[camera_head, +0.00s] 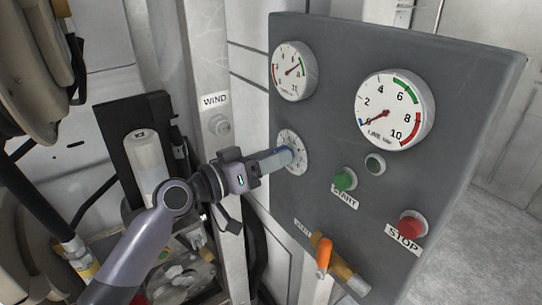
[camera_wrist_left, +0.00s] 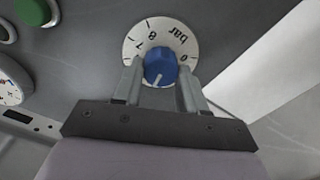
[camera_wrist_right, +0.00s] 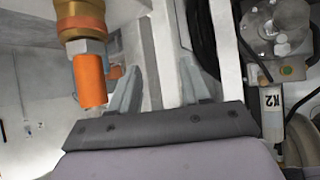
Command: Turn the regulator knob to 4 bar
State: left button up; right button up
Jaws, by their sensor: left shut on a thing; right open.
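The blue regulator knob (camera_wrist_left: 160,66) sits at the centre of a white round dial (camera_wrist_left: 133,36) marked in bar, on the grey control panel (camera_head: 330,120). A white pointer line shows on the knob's lower part in the left wrist view. Most of the dial's numbers are hidden behind the fingers. My left gripper (camera_head: 286,156) is shut on the knob, one finger on each side. The upper left gauge (camera_head: 292,71) has a red needle pointing up and to the right. My right gripper (camera_wrist_right: 158,85) is open and empty, with an orange handle beside it.
The larger pressure gauge (camera_head: 394,110) has its needle near 0. A green START button (camera_head: 345,179) and red STOP button (camera_head: 411,224) stand right of the knob. An orange-handled valve (camera_head: 324,254) sits below; its orange part also shows in the right wrist view (camera_wrist_right: 90,80).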

pick_arm(q)
jog(key=shift+n, duration=0.6)
jog(key=o, duration=1.1)
jog(key=shift+c, duration=0.2)
jog(key=shift+a, duration=0.15)
jog(key=b+v, duration=0.1)
jog(key=v, duration=0.6)
